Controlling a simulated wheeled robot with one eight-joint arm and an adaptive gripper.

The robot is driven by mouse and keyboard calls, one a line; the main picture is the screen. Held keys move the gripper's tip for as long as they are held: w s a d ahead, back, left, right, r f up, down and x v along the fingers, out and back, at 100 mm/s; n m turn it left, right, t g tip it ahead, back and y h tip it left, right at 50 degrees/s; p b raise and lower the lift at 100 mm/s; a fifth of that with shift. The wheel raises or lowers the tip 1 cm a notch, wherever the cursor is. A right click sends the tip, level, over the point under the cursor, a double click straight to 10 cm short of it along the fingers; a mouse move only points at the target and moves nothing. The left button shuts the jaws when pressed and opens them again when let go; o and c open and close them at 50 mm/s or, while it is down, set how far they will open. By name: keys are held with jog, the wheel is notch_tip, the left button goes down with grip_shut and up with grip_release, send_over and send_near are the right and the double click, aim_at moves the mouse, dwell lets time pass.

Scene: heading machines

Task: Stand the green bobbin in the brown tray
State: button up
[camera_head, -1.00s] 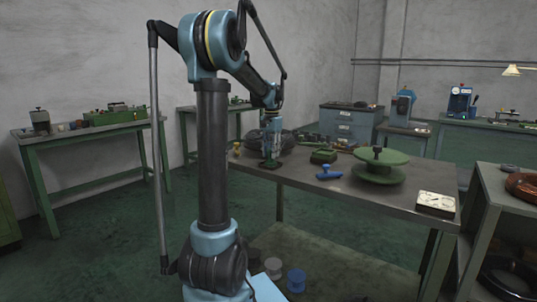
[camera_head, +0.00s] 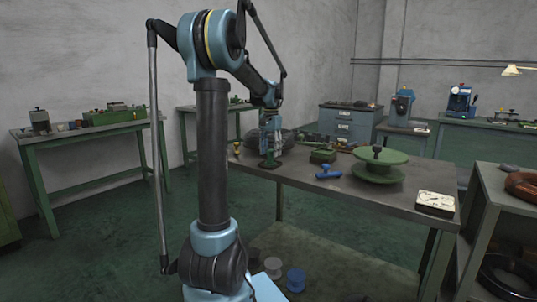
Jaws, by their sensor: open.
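My gripper (camera_head: 270,152) is over the far left part of the grey workbench, pointing down, with its jaws open. A small green piece (camera_head: 268,162), which looks like the green bobbin, stands right under the jaws. It is apart from the large green spool, and its lower end is too small to make out. I cannot tell whether the jaws still touch it. No brown tray can be clearly made out; a dark patch at the foot of the green piece may be part of it.
The workbench (camera_head: 408,204) also holds a green box (camera_head: 323,156), a blue T-shaped tool (camera_head: 328,172), a large green spool (camera_head: 380,158), a white meter (camera_head: 436,201) and a small yellow piece (camera_head: 236,149). A dark coil lies behind my gripper. The bench's front middle is clear.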

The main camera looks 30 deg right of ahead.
aim_at(270, 150)
notch_tip(270, 150, up, 11)
dwell(0.4)
jog(key=s+a+f+n, duration=0.2)
jog(key=a+f, duration=0.1)
jog(key=a, duration=0.6)
jog(key=s+a+f+n+t, duration=0.1)
jog(key=s+a+f+n, duration=0.15)
jog(key=a, duration=0.65)
jog(key=s+a+f+n, duration=0.2)
jog(key=s+a+f, duration=0.1)
jog(key=a, duration=0.5)
jog(key=s+a+f+n, duration=0.3)
jog(key=s+a+f, duration=0.4)
jog(key=s+f, duration=0.1)
jog(key=s+a+f+n+t, duration=0.1)
jog(key=s+a+f+n, duration=0.3)
jog(key=s+a+f, duration=0.3)
notch_tip(270, 150, down, 4)
jog(key=shift+s+a+f, duration=0.2)
jog(key=shift+s+a, duration=0.2)
jog(key=shift+a, duration=0.2)
